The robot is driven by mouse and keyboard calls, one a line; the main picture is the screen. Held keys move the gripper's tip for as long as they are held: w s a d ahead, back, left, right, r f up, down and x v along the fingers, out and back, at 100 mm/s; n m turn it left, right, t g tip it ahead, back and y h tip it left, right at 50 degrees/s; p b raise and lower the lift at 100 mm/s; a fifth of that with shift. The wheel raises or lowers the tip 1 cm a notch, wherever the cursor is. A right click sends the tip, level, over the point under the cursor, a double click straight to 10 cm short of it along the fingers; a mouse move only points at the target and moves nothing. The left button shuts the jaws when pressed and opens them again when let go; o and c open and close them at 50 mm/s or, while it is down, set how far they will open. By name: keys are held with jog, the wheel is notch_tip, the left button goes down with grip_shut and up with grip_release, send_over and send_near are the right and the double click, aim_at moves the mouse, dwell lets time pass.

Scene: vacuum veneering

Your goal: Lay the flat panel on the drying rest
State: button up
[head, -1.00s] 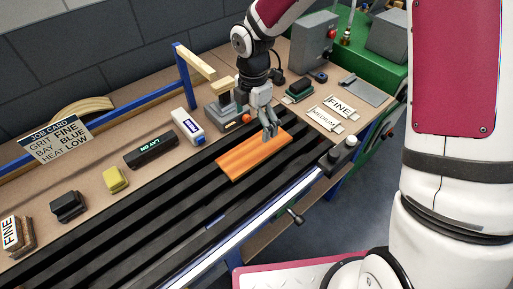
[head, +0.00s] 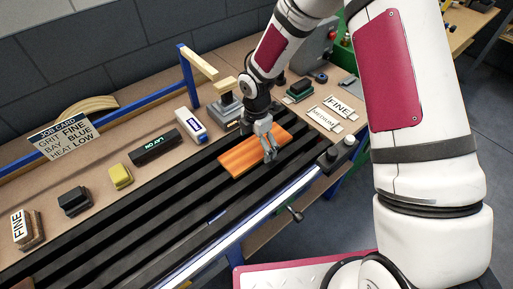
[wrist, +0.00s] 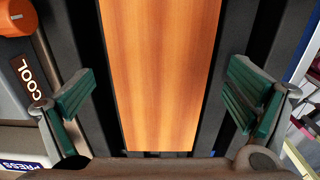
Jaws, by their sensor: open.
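The flat panel (head: 248,153) is an orange-brown wood-grain rectangle lying flat across black slats. It also fills the middle of the wrist view (wrist: 160,70), running lengthwise between the fingers. My gripper (head: 269,154) is over the panel's right part in the head view. In the wrist view its green-padded fingers (wrist: 165,105) are wide apart, one on each side of the panel, with a clear gap to both edges. The gripper is open and empty. The black slatted bed (head: 130,232) carries the panel; I cannot tell whether it is the drying rest.
A job card (head: 62,138) stands at the back left. A yellow block (head: 120,177), a black LAY ON block (head: 155,147) and a white-and-blue block (head: 190,125) line the bed's back edge. The slats left of the panel are clear.

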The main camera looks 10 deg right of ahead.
jog(key=c, duration=1.3)
